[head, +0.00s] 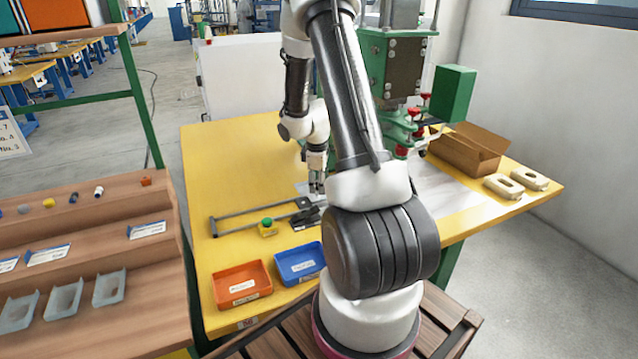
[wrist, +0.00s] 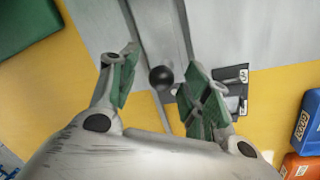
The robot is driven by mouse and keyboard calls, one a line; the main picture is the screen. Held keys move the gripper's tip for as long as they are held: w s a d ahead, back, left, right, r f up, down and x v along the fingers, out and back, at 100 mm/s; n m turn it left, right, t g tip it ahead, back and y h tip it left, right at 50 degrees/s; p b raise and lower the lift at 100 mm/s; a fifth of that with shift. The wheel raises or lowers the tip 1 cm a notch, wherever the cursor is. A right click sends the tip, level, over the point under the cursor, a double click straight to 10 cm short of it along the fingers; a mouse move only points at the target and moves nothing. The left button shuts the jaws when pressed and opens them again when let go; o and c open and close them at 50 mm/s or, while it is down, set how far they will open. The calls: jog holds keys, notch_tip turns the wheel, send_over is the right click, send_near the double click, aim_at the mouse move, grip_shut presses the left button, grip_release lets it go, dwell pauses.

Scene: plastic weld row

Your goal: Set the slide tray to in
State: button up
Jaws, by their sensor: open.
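The slide tray's black round knob (wrist: 162,77) shows in the wrist view, on or over a long grey rail strip (wrist: 150,35). My gripper (wrist: 155,85) is open, with its green-padded fingers on either side of the knob in that view. No contact with the knob shows, and the height of the fingers over it is hard to tell. In the head view my gripper (head: 316,188) points down over the yellow table, near the black block (head: 306,216) at the right end of a grey rail frame (head: 255,227). My arm partly hides the area to the right.
An orange bin (head: 241,283) and a blue bin (head: 300,264) sit at the table's front. The green press (head: 385,65) rises behind my arm. A cardboard box (head: 467,152) is at right. The table's left is clear.

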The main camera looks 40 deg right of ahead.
notch_tip(320, 180, up, 11)
jog(key=s+a, duration=0.1)
jog(key=shift+s+a, duration=0.25)
jog(key=shift+a, duration=0.05)
dwell(0.4)
jog(key=s+a+m+g, duration=0.2)
jog(key=s+a+m, duration=0.1)
jog(key=s+m, duration=0.35)
jog(key=s+a+r+m+t+y, duration=0.1)
jog(key=s+a+r+t, duration=0.4)
jog(key=s+a+r, duration=0.9)
jog(key=shift+s+a+r+m+y, duration=0.4)
jog(key=shift+s+r, duration=0.85)
jog(key=shift+r, duration=1.15)
